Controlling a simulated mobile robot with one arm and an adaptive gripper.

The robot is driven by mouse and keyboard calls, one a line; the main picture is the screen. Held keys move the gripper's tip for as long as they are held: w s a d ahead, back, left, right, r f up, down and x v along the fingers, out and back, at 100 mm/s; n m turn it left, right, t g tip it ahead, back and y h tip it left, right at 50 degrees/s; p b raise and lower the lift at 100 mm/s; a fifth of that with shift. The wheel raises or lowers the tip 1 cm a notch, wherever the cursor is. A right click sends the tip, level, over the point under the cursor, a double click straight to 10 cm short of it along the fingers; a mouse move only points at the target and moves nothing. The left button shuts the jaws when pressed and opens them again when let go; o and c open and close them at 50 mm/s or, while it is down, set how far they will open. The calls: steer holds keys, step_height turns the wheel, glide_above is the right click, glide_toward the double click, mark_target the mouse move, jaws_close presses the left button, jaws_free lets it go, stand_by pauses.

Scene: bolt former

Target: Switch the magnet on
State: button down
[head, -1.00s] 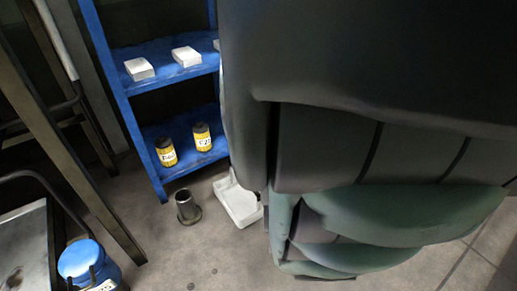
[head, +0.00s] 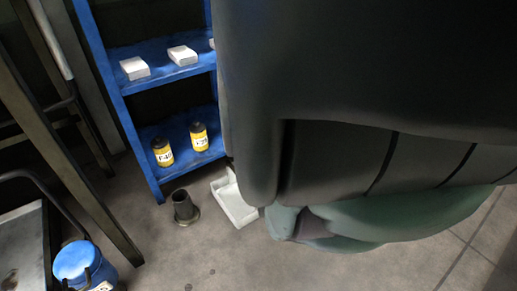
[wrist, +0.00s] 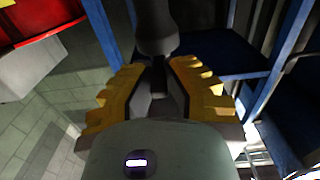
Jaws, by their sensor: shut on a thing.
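In the wrist view my gripper (wrist: 158,68) has yellow stepped fingers, shut on a dark rounded handle-like piece (wrist: 157,25). The piece narrows between the fingers and widens beyond them, toward the top of the picture. Its far end is cut off by the frame edge. I cannot tell whether it is part of the magnet, and no switch can be made out. In the head view my own dark arm fills the right side and hides the gripper and what it holds.
A blue rack (head: 122,88) holds white boxes (head: 134,68) above and yellow-labelled cans (head: 162,152) below. A flanged metal tube (head: 185,208) and white tray (head: 235,203) are on the floor. A blue canister (head: 78,262) is lower left. A red-edged object (wrist: 45,22) shows in the wrist view.

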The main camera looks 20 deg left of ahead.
steer(key=shift+f, duration=0.15)
steer(key=c, duration=1)
jaws_free()
steer(key=shift+s+d+f, duration=0.2)
steer(key=shift+s+d, duration=0.15)
steer(key=shift+s, duration=0.2)
steer(key=shift+w+r+v, duration=0.1)
steer(key=shift+r+v, duration=0.05)
steer(key=shift+v, duration=2.6)
steer(key=shift+w+r+v, duration=0.15)
steer(key=shift+r+v, duration=0.05)
steer(key=shift+v, duration=2.5)
steer(key=shift+d, duration=0.15)
